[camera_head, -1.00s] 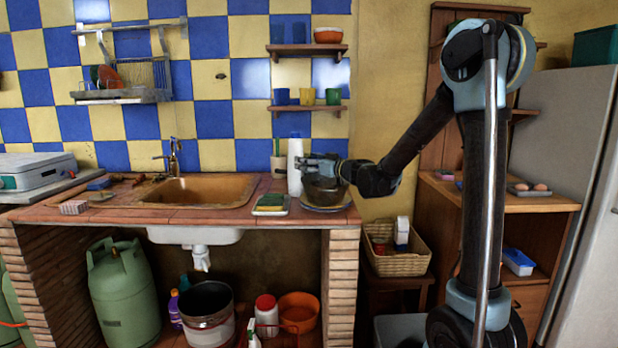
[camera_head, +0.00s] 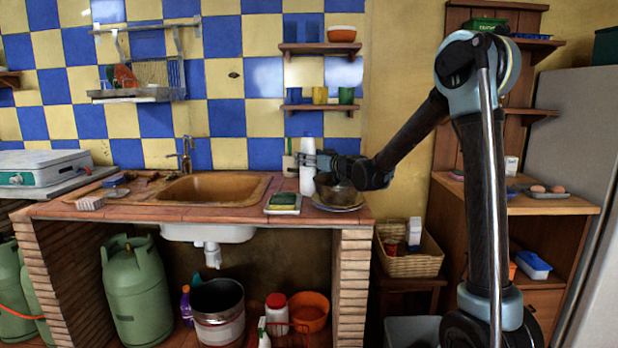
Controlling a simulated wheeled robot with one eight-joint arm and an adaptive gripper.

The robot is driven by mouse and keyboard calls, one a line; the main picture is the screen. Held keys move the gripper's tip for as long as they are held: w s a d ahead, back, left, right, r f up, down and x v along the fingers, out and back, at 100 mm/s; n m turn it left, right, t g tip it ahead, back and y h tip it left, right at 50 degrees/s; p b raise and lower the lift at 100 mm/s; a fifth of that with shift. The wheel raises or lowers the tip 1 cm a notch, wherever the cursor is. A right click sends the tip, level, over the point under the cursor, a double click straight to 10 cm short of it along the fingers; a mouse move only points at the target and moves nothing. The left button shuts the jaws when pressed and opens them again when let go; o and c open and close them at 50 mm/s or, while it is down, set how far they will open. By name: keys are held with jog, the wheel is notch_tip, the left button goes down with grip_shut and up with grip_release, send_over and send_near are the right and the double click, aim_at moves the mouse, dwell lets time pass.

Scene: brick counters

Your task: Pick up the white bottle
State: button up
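The white bottle (camera_head: 307,178) stands upright at the back right of the tiled counter, against the checkered wall. My gripper (camera_head: 303,160) reaches in from the right at the height of the bottle's upper part, and its fingers overlap the bottle in the picture. I cannot tell whether the fingers touch the bottle or whether they are open or shut. The gripper hides part of the bottle's middle.
A dark bowl on plates (camera_head: 340,198) sits right of the bottle, below my arm. A tray with a sponge (camera_head: 283,203) lies in front left. The sink (camera_head: 212,189) is further left. Shelves with cups (camera_head: 320,105) hang above. A wicker basket (camera_head: 410,263) stands lower right.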

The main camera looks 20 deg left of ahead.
jog(key=c, duration=1.2)
jog(key=shift+r, duration=0.1)
jog(key=shift+c, duration=0.2)
